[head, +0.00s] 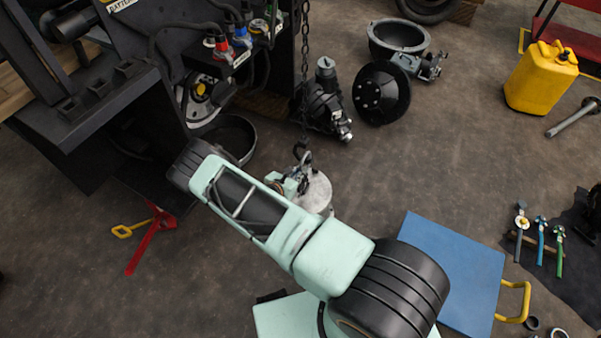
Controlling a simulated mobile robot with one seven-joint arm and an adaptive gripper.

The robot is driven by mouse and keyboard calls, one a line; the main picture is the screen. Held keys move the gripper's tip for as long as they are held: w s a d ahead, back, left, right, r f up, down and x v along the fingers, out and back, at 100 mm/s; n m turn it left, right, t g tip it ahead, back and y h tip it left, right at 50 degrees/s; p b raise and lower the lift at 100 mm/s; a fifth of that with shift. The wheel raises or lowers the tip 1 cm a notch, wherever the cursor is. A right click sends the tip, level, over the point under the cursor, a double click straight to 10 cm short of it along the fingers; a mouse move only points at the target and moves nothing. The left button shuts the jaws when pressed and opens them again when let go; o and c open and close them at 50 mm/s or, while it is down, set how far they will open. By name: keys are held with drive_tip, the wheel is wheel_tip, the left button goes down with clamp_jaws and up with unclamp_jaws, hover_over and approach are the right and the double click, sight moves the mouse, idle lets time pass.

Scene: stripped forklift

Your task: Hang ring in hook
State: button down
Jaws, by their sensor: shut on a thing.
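A dark chain (304,70) hangs down from the top of the head view and ends in a dark hook (301,152) just above my gripper. My gripper (294,181) shows only in part beyond my mint-green arm, right below the hook. It is shut on the ring, but its fingertips and the ring are too small and covered to make out clearly. I cannot tell whether the ring touches the hook. A round grey metal part (318,193) sits directly beside and below my gripper, partly hidden by my arm.
The black forklift body (100,85) stands at the left, with a red and yellow jack-like piece (150,240) below it. Dark drive parts (382,93) lie behind the chain. A blue board (450,265), tools (540,238) and a yellow canister (541,78) are at the right.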

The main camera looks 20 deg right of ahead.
drive_tip(key=shift+w+a+f, duration=0.15)
drive_tip(key=shift+w+f, duration=0.05)
drive_tip(key=shift+f, duration=0.15)
drive_tip(key=shift+a+f+b, duration=0.1)
drive_tip(key=shift+f+b, duration=0.35)
drive_tip(key=shift+b, duration=0.25)
drive_tip(key=c, duration=1.3)
unclamp_jaws()
drive_tip(key=shift+s+a+r+p, duration=0.2)
drive_tip(key=shift+s+a+p, duration=0.3)
drive_tip(key=shift+s+a, duration=1.45)
drive_tip(key=shift+s+a+r+p, duration=0.2)
drive_tip(key=shift+s+a+p, duration=0.3)
drive_tip(key=shift+s+a, duration=1.45)
